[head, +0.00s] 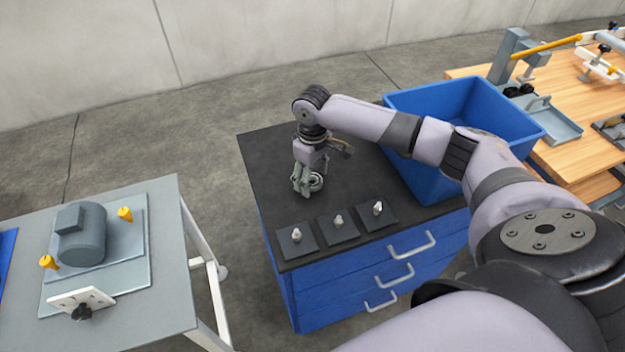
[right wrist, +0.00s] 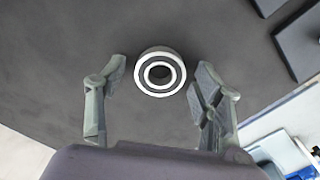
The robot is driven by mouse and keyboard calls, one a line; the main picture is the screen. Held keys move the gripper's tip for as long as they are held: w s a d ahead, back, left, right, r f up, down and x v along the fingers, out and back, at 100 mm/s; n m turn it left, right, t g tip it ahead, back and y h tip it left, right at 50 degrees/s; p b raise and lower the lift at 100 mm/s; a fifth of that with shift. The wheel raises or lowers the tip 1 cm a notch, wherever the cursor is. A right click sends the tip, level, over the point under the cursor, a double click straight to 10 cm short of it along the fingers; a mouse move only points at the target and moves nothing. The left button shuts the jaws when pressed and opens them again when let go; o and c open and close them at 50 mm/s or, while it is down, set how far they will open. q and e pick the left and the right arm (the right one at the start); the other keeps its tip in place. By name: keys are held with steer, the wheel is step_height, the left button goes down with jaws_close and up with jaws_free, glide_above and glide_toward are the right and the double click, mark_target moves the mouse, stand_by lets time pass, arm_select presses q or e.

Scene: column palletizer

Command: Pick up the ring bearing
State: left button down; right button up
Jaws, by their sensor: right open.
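The ring bearing (right wrist: 160,73) lies on the black top of the blue drawer cabinet (head: 262,165). In the right wrist view it shows as light and dark concentric rings. In the head view the bearing (head: 316,181) is partly hidden by my right gripper (head: 303,190). My right gripper points down, open and empty. In the right wrist view its two fingers (right wrist: 158,88) stand on the left and right of the bearing, with a gap on each side. My left gripper is not in view.
Several dark square plates with pale pegs (head: 338,228) sit along the cabinet's front edge. A blue bin (head: 420,165) stands right of the gripper. A grey table with a motor (head: 82,235) is at the left, a wooden bench (head: 570,160) at the right.

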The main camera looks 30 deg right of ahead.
steer(key=c, duration=1.3)
